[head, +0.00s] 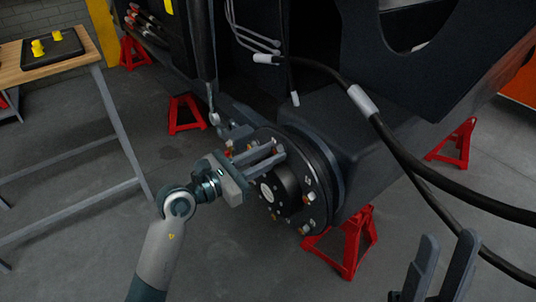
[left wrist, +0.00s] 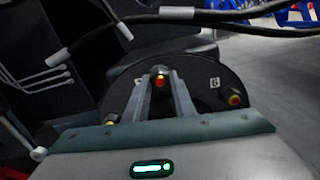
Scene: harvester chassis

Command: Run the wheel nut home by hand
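The wheel hub (head: 292,190) is a dark round disc with several studs and nuts around its face. My left gripper (head: 278,150) reaches over the hub's upper face. In the left wrist view its two fingers (left wrist: 161,78) stand on either side of a wheel nut (left wrist: 159,82) with red and yellow on it, at the top of the hub. Whether the fingers touch the nut or only straddle it cannot be made out, nor how far it is threaded. My right gripper (head: 446,262) is at the bottom right, fingers apart, empty, away from the hub.
Black hoses (head: 400,150) with pale sleeves hang across the right side, above my right gripper. Red jack stands (head: 350,242) stand below and around the chassis. A wooden-topped table (head: 48,66) with a dark tray (head: 55,50) is at the upper left. Floor left of the hub is clear.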

